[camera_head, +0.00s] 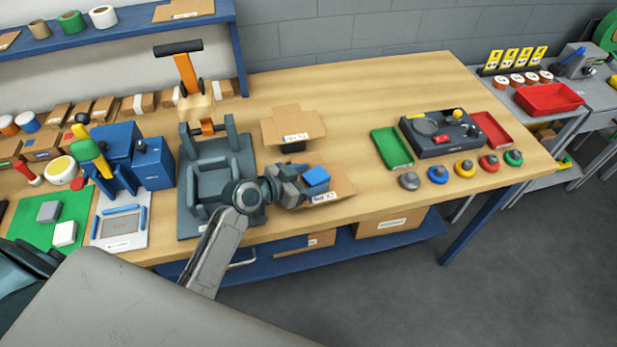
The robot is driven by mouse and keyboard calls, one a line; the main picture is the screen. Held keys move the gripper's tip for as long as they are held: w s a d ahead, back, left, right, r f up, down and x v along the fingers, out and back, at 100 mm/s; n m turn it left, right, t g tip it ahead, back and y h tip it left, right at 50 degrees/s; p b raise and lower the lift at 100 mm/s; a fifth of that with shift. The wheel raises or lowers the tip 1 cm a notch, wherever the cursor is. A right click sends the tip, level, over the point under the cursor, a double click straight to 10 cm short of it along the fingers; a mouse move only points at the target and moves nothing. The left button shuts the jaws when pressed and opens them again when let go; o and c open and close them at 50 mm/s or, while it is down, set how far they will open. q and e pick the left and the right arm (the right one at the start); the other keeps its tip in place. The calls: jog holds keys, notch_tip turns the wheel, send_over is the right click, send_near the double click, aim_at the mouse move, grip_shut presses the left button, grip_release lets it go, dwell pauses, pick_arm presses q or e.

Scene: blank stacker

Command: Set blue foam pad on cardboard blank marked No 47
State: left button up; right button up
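The blue foam pad (316,176) is at the fingertips of my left gripper (303,184), over the cardboard blank marked No 47 (342,187). That blank lies flat near the front edge of the table, with its white label at its front side. The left gripper appears shut on the pad, with its fingers partly hiding the pad's left side and the blank. Whether the pad touches the blank cannot be told. My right gripper is not in view.
A dark grey fixture (216,180) stands left of my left gripper. Blue boxes (153,163) stand farther left. On the right are a green tray (391,148), a black device (437,137) and several coloured knobs (465,168). Wood between blanks and green tray is clear.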

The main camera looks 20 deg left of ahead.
pick_arm(q)
jog(key=shift+r, duration=0.1)
jog(key=b+v, duration=0.2)
jog(key=v, duration=1)
jog(key=shift+b, duration=0.3)
jog(key=shift+a, duration=0.1)
